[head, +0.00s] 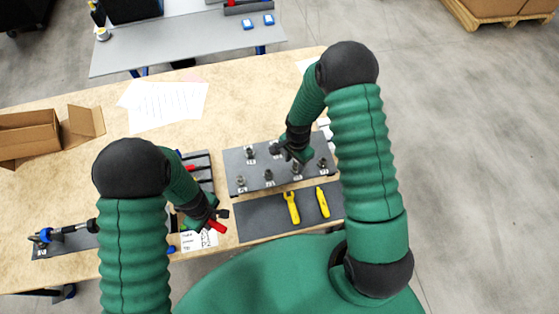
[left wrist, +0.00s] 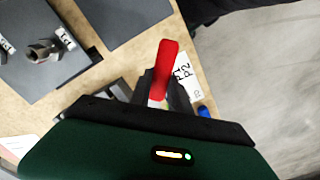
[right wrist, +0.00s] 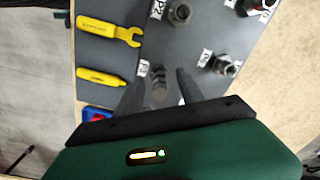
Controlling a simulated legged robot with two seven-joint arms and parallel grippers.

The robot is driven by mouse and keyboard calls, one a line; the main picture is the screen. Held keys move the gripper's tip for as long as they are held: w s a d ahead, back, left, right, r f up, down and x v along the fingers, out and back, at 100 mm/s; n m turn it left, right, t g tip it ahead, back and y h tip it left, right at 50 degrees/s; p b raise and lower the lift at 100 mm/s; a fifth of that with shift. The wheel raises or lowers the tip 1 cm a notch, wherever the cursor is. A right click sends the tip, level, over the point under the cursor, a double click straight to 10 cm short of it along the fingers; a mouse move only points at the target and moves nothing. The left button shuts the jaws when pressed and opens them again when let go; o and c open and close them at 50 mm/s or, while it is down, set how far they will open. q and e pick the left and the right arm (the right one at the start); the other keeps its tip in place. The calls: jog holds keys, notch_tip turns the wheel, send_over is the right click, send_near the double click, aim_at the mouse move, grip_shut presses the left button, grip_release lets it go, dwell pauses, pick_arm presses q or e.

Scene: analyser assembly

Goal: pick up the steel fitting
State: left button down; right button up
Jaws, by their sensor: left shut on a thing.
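Several steel fittings stand on a dark grey labelled mat (head: 232,165), among them one at the front (head: 268,175) and one at the right (head: 322,163). I cannot tell which one the task means. My right gripper (head: 291,155) is low over the mat. In the right wrist view its fingers (right wrist: 160,85) are apart, with a dark fitting (right wrist: 159,72) showing between them; contact is unclear. My left gripper (head: 212,215) is shut on a red piece (left wrist: 165,70), left of the mat. A fitting (left wrist: 45,50) also shows in the left wrist view.
A yellow wrench (head: 292,207) and a yellow tool (head: 322,202) lie on a dark mat near the front edge. An open cardboard box (head: 30,133) is at the left. Papers (head: 165,105) lie at the back. A blue-ended tool (head: 45,236) lies front left.

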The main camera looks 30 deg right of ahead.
pick_arm(q)
jog(key=shift+d, duration=0.3)
pick_arm(e)
jog(key=shift+d, duration=0.35)
jog(key=c, duration=0.9)
pick_arm(q)
jog(key=shift+a, duration=0.1)
pick_arm(e)
jog(key=shift+a, duration=0.1)
grip_shut()
jog(key=shift+a, duration=0.1)
